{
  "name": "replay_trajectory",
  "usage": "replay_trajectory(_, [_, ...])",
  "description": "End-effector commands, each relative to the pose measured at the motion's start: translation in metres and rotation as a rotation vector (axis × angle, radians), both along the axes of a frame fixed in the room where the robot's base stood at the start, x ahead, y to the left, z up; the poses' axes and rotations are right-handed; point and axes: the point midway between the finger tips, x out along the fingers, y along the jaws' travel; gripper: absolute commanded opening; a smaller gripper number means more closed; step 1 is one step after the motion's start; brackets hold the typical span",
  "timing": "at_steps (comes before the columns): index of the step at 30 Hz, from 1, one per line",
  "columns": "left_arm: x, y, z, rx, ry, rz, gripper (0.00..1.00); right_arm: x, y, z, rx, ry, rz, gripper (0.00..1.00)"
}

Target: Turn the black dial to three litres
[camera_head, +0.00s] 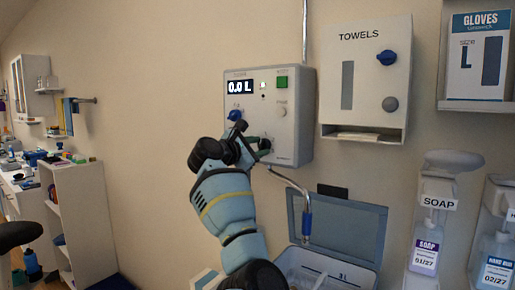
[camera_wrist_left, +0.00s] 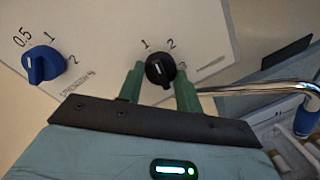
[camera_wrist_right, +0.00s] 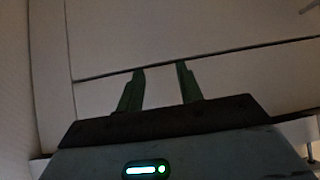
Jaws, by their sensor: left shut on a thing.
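The black dial (camera_head: 265,144) is on the lower front of a white wall unit (camera_head: 303,135). In the left wrist view the dial (camera_wrist_left: 160,69) has the numbers 1 and 2 above it and a 3 at its right. Its white mark shows on its left half. My left gripper (camera_wrist_left: 158,85) is shut on the dial, one green finger on each side. The unit's display (camera_head: 239,87) reads 0.0 L. My right gripper (camera_wrist_right: 160,75) is open and empty in front of pale panels; it is out of the head view.
A blue dial (camera_wrist_left: 45,64) and a green button (camera_head: 282,83) are on the same unit. A bent metal spout (camera_head: 292,182) comes out below, above an open grey bin (camera_head: 345,228). A towel dispenser (camera_head: 365,80) and a soap dispenser (camera_head: 438,210) are at the right.

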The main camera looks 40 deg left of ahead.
Motion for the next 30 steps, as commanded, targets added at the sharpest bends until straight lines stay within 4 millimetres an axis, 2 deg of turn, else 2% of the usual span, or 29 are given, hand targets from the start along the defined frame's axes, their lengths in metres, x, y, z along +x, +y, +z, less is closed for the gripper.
replay_trajectory(30, [0.0002, -0.0004, 0.0027, 0.955, 0.111, -0.002, 0.12, 0.0, 0.0002, 0.0001, 0.0, 0.0, 0.0, 0.36])
